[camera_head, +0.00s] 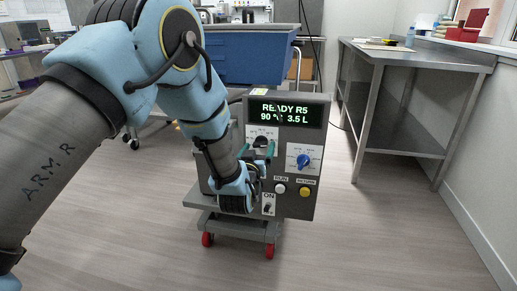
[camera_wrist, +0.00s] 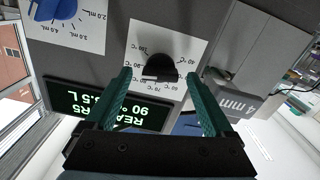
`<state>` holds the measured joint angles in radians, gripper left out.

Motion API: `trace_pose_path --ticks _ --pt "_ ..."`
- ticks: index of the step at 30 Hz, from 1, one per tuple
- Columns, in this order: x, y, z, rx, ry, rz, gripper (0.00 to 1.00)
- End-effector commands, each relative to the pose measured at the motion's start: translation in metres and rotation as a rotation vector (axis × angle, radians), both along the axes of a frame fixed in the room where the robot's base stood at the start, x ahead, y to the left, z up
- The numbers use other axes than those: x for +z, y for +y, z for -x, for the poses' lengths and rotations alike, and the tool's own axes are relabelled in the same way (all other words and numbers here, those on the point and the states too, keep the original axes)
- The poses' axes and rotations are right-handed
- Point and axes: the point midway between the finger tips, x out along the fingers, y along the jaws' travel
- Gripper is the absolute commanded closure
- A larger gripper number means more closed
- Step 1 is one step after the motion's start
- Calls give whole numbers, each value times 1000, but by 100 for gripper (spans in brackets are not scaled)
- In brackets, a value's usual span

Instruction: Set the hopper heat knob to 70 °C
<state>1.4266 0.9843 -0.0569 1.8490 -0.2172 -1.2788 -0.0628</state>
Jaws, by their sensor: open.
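The black heat knob (camera_wrist: 160,68) sits on a white dial plate (camera_wrist: 140,42) marked in °C; the wrist view shows it upside down. Its exact pointer direction is hard to tell. In the head view the knob (camera_head: 261,141) is partly hidden by my gripper (camera_head: 257,150). My gripper, also in the wrist view (camera_wrist: 159,76), is open, with one teal finger on either side of the knob and gaps visible. The depositor's display (camera_head: 285,113) reads READY R5, 90 °C and 3.5, with part of the text covered; the wrist view also shows the display (camera_wrist: 115,105).
A blue volume knob (camera_head: 303,161) is right of the heat knob. Below are a white RUN button (camera_head: 280,188), a yellow button (camera_head: 304,191) and an ON switch (camera_head: 268,208). A steel table (camera_head: 415,58) stands right.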

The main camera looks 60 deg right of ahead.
Motion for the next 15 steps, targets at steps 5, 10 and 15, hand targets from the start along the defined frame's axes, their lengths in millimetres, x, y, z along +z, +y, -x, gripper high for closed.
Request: trace_pose_path --ticks 5,10,15 --pt "0 -2 -1 0 0 -1 12" --pt "0 -2 -1 0 0 -1 17" --pt "0 -2 -1 0 0 0 36"
